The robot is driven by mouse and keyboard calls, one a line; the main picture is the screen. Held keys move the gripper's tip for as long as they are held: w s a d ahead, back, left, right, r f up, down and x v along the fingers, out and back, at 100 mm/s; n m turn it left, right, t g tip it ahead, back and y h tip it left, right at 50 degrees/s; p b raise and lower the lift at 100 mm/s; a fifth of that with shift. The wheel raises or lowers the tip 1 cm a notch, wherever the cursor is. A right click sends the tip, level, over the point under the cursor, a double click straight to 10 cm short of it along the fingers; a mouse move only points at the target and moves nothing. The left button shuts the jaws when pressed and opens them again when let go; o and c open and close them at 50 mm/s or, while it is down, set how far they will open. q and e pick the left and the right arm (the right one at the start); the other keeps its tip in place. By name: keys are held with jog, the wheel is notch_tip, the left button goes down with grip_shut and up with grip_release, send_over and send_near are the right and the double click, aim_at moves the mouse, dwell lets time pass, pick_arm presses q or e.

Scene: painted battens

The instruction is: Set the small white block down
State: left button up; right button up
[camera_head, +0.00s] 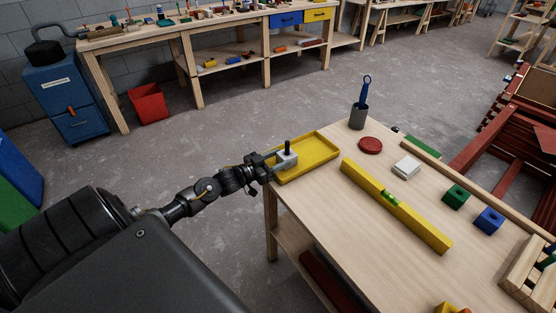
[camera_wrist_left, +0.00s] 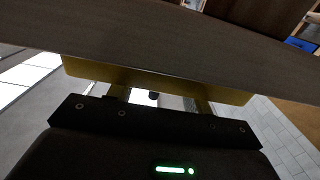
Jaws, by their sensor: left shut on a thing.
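A small white block (camera_head: 287,160) with a black peg standing up from it is in my left gripper (camera_head: 276,166), which is shut on it. The block is upright over the left part of a shallow yellow tray (camera_head: 325,143) on the table's left corner. I cannot tell whether its underside touches the tray floor. In the left wrist view, the tray's yellow wall (camera_wrist_left: 150,78) crosses the picture, and only a small white part of the block (camera_wrist_left: 141,97) shows between the fingers. My right gripper is not in view.
On the wooden table (camera_head: 330,195) are a yellow spirit level (camera_head: 410,218), a red disc (camera_head: 370,145), a cream square block (camera_head: 406,168), green (camera_head: 456,196) and blue (camera_head: 489,220) blocks, and a grey cup (camera_head: 358,117) holding a blue tool. Bare tabletop lies between tray and level.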

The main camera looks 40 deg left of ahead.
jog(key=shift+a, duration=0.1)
pick_arm(q)
jog(key=shift+f, duration=0.15)
jog(key=o, duration=1)
jog(key=shift+c, duration=0.2)
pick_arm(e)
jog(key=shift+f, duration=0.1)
pick_arm(q)
jog(key=v, duration=1.2)
jog(key=shift+b, duration=0.45)
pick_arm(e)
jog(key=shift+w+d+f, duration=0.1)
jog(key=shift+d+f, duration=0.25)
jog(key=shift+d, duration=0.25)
